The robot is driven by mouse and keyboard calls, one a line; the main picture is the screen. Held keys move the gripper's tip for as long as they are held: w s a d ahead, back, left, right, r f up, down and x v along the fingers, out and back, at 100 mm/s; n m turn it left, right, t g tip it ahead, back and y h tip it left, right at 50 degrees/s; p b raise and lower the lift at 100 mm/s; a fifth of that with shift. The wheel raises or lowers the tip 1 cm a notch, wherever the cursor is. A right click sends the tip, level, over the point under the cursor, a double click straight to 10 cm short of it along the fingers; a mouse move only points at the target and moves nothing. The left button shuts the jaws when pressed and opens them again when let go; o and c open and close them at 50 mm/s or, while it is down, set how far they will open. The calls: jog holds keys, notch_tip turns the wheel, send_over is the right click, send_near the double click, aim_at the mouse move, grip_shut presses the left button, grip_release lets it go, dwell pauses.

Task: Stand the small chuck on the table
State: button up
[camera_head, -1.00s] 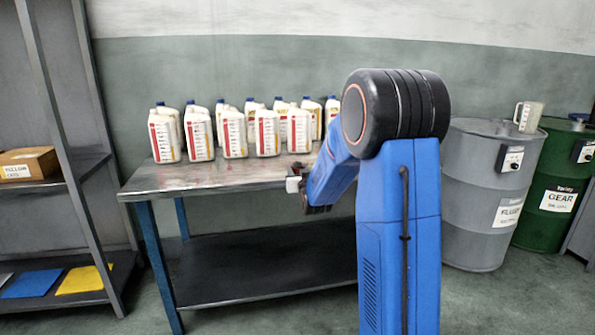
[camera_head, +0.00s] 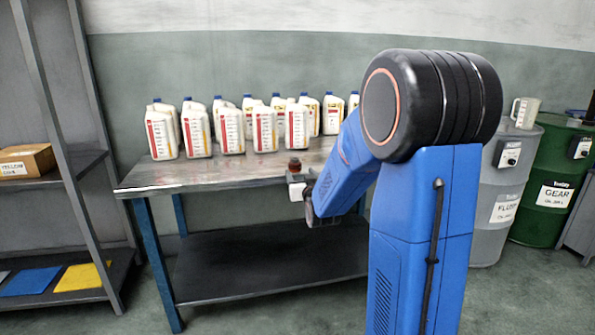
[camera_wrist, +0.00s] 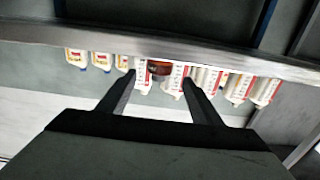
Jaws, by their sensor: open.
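The small chuck (camera_head: 295,166), dark with a reddish part, appears to stand upright at the table's front edge. It also shows in the wrist view (camera_wrist: 160,69), between and beyond my two fingertips. My gripper (camera_head: 296,182) is open and empty, on the near side of the chuck. In the wrist view my gripper (camera_wrist: 158,76) has its fingers spread, with a gap on each side of the chuck. The chuck's base is hard to make out. The metal table (camera_head: 200,177) shows its front edge across the top of the wrist view.
Several white oil bottles (camera_head: 265,130) stand in rows along the back of the table. A grey drum (camera_head: 485,225) and a green drum (camera_head: 553,185) stand at the right, with a clear jug (camera_head: 524,113) on top. A shelf (camera_head: 60,187) stands at the left. The table's left front is clear.

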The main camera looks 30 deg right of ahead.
jog(key=shift+v, duration=1.5)
